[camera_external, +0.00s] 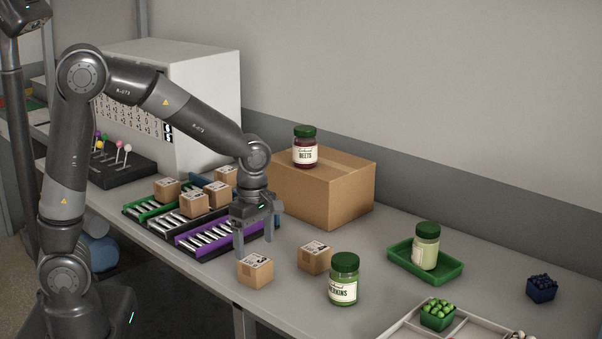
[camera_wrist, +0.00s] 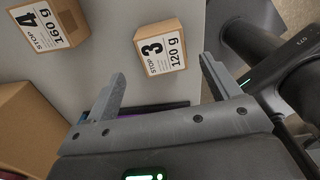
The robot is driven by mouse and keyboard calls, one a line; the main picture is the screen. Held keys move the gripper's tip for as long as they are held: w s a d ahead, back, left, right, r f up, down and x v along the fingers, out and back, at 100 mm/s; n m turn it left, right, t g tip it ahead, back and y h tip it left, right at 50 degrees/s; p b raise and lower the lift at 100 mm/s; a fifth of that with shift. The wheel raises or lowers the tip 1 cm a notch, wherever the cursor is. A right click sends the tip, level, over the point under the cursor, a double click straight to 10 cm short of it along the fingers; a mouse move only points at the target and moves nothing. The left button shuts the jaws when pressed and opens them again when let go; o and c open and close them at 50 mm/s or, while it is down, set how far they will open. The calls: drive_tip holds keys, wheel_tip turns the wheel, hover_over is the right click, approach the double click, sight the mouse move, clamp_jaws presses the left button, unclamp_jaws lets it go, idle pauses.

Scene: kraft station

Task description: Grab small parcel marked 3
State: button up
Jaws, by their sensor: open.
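The small brown parcel marked 3 (camera_wrist: 162,48), labelled STOP and 120 g, lies ahead of my gripper (camera_wrist: 163,75) in the wrist view, roughly in line with the gap between the fingers. By position it matches the parcel nearer the table's front edge (camera_external: 255,271) in the external view, where its number is too small to read. My gripper (camera_external: 254,240) is open and empty, pointing down just behind and above that parcel, by the purple rack. The fingers are not around the parcel.
A parcel marked 4 (camera_wrist: 52,27), 160 g, sits beside it; it also shows in the external view (camera_external: 314,257). A gherkins jar (camera_external: 343,281) stands to the right. The purple roller rack (camera_external: 205,240) is at left, and a large carton (camera_external: 335,190) stands behind.

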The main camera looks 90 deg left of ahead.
sight(256, 259)
drive_tip(key=shift+d+f, duration=0.15)
drive_tip(key=shift+f, duration=1.4)
drive_tip(key=shift+d+f, duration=0.1)
drive_tip(key=shift+f, duration=1.4)
drive_tip(key=shift+c, duration=0.3)
drive_tip(key=c, duration=1.1)
